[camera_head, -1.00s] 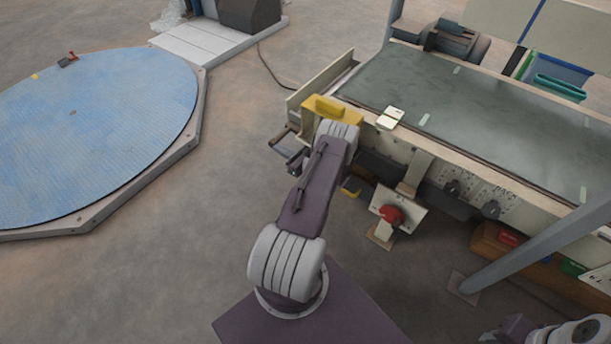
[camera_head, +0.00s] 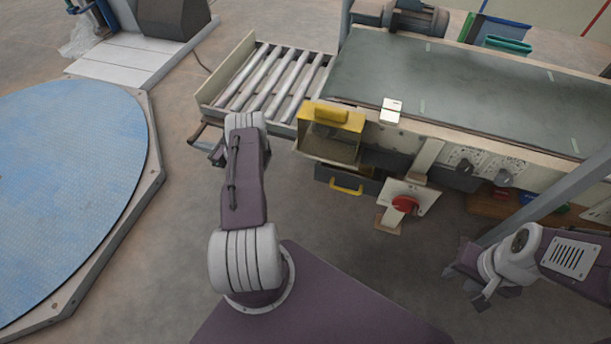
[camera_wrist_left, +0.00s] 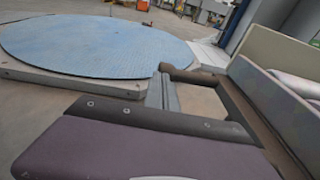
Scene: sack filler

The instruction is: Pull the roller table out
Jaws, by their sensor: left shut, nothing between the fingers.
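The roller table (camera_head: 272,80) stands drawn out to the left of the machine's belt (camera_head: 440,85), with several pale rollers in a cream frame. A brown bar handle (camera_head: 198,131) sits at its left end and also shows in the left wrist view (camera_wrist_left: 200,77). My left gripper (camera_head: 217,153) is right at this handle, partly hidden by my arm. In the left wrist view its grey fingers (camera_wrist_left: 162,92) are shut and empty, close beside the handle's end; I cannot tell whether they touch it. My right gripper (camera_head: 474,288) hangs at the lower right, away from the table.
A large blue turntable (camera_head: 65,150) lies on the floor at the left, with bare floor between it and the roller table. A yellow-topped box (camera_head: 330,115), a drawer with a yellow handle (camera_head: 346,187) and a red knob (camera_head: 404,203) are on the machine's front.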

